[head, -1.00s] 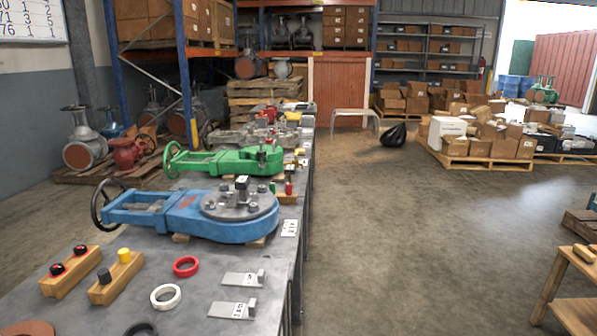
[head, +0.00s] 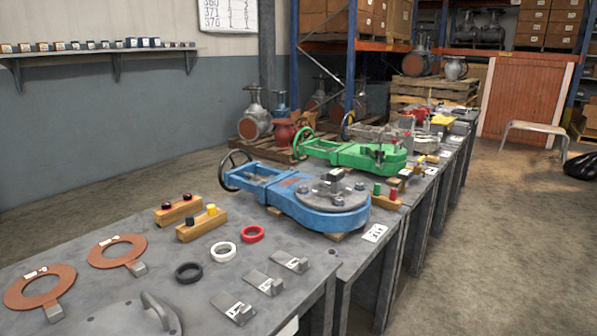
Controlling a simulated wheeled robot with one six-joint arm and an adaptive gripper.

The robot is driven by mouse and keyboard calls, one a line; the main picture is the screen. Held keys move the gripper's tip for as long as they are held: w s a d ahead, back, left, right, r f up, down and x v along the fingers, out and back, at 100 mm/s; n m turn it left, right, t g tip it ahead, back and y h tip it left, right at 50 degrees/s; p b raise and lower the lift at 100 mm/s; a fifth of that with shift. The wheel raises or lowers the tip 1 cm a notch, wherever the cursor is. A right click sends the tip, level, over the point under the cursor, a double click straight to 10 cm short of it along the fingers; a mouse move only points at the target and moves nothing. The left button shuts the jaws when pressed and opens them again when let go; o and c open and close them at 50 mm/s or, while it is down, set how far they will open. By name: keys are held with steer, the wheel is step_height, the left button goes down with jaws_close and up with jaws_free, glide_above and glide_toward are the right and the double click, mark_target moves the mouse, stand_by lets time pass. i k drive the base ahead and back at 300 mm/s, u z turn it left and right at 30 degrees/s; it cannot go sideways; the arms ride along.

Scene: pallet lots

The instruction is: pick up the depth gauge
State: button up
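I cannot tell for sure which thing is the depth gauge. Several small grey metal plates with an upright end block and a white label, such as the middle one (head: 264,282), lie at the bench's near right edge. A small dark block with a pale face (head: 336,175) stands on the round flange of the blue valve (head: 330,218). A similar dark piece (head: 378,154) sits on the green valve (head: 330,150) behind it. My gripper is not in view.
The long grey bench (head: 60,262) carries copper-coloured rings (head: 118,238), white (head: 223,252), red (head: 253,234) and black rings (head: 189,272), and wooden blocks with knobs (head: 202,226). A handled round lid (head: 110,322) is at the front. Floor right of the bench (head: 500,260) is clear.

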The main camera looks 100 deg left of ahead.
mark_target(335, 177)
steer(key=u, duration=1.4)
steer(key=i, duration=2.3)
steer(key=u, duration=3.05)
steer(key=i, duration=1)
steer(key=z, duration=0.05)
